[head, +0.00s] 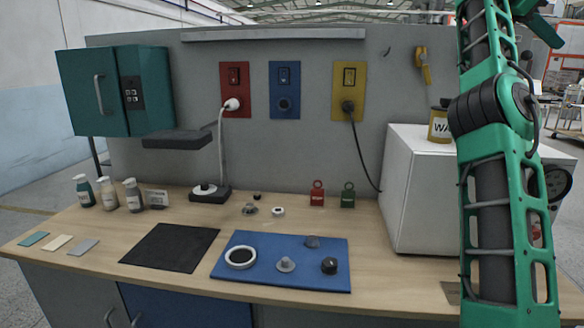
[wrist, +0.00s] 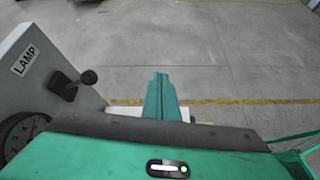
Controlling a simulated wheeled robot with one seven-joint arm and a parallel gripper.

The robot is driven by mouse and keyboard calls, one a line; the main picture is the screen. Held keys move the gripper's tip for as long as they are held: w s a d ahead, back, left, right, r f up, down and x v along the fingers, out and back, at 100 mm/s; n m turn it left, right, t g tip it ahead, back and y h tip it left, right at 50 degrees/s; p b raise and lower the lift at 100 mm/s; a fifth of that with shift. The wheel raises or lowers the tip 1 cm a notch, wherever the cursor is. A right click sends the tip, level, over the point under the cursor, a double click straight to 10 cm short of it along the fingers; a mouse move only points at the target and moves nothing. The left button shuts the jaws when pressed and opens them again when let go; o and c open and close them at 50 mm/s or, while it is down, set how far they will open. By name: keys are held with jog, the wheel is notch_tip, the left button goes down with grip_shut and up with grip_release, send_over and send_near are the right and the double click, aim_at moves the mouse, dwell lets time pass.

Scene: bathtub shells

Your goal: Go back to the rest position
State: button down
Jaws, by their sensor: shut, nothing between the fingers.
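My gripper (wrist: 161,98) shows in the wrist view as green fingers close together, with nothing between them. It points out over the bare concrete floor and touches nothing. In the head view my green and black arm stands upright along the right side, in front of the white box (head: 418,190). The top of the arm runs out of the picture, and I cannot clearly make out the fingers there.
A white panel marked LAMP (wrist: 25,60), with a black switch (wrist: 75,85), is close on the left in the wrist view. The wooden bench (head: 185,280) carries a blue mat (head: 300,280), a black mat (head: 170,245), bottles and small parts.

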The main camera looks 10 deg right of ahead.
jog(key=s+d+f+m+t+y, duration=0.2)
jog(key=s+d+f+m+y, duration=0.25)
jog(key=s+f, duration=0.35)
jog(key=s+a+f+m+t+y, duration=0.1)
jog(key=s+a+f+m, duration=0.15)
jog(key=f, duration=0.25)
jog(key=s+a+f+m+t+y, duration=0.1)
jog(key=s+a+f+m+y, duration=0.15)
jog(key=f, duration=0.35)
jog(key=s+a+f+m+y, duration=0.1)
jog(key=s+a+f+m, duration=0.2)
jog(key=a+f, duration=0.7)
jog(key=s+a+f+m+y, duration=0.1)
jog(key=s+a+f+m, duration=0.2)
jog(key=s+a+f, duration=0.5)
jog(key=s+a+f+m+y, duration=0.1)
jog(key=s+a+f+m, duration=0.2)
jog(key=a+f, duration=1)
jog(key=s+a, duration=0.2)
jog(key=shift+s+a+g, duration=0.3)
jog(key=shift+a+g, duration=0.05)
jog(key=shift+g, duration=0.05)
jog(key=shift+m, duration=0.25)
jog(key=shift+w+f, duration=0.25)
jog(key=shift+w, duration=0.4)
